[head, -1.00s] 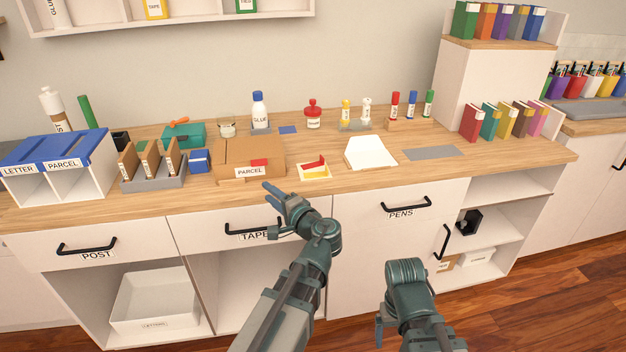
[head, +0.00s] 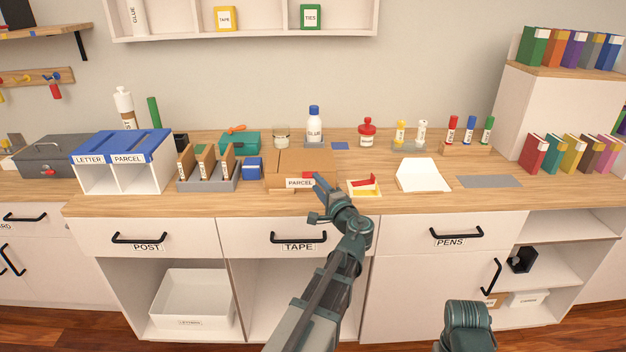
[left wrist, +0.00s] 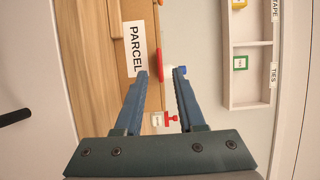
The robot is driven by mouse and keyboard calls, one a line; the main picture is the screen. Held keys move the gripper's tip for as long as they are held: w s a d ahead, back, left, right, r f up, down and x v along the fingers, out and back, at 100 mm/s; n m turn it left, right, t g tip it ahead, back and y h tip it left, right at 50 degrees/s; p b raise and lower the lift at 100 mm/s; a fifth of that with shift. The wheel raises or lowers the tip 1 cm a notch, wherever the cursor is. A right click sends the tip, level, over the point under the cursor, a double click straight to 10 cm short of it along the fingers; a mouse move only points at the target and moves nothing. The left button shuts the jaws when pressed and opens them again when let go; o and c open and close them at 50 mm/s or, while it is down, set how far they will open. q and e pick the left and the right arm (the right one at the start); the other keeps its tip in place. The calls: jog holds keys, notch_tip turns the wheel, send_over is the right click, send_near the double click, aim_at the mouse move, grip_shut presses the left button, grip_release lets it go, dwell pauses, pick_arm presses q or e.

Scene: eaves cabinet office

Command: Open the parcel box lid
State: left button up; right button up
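The parcel box (head: 284,161) is a brown carton with a white PARCEL label (head: 297,183) on its front, standing on the wooden counter. Its lid looks down flat. A red tab (head: 307,175) shows at the front, beside the label. My left gripper (head: 318,198) is at the box's front right, close to the label and tab. The label also shows there (left wrist: 136,48). Contact with the box cannot be told. My right arm is low at right; its gripper is out of frame.
A grey file rack (head: 210,184) stands left of the box, and a yellow-and-red tray (head: 364,188) right of it. A teal box (head: 240,142) and a glue bottle (head: 314,125) stand behind. The TAPE drawer (head: 265,238) is below, shut.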

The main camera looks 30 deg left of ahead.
pick_arm(q)
jog(key=shift+x, duration=2)
jog(key=shift+s, duration=0.1)
grip_shut()
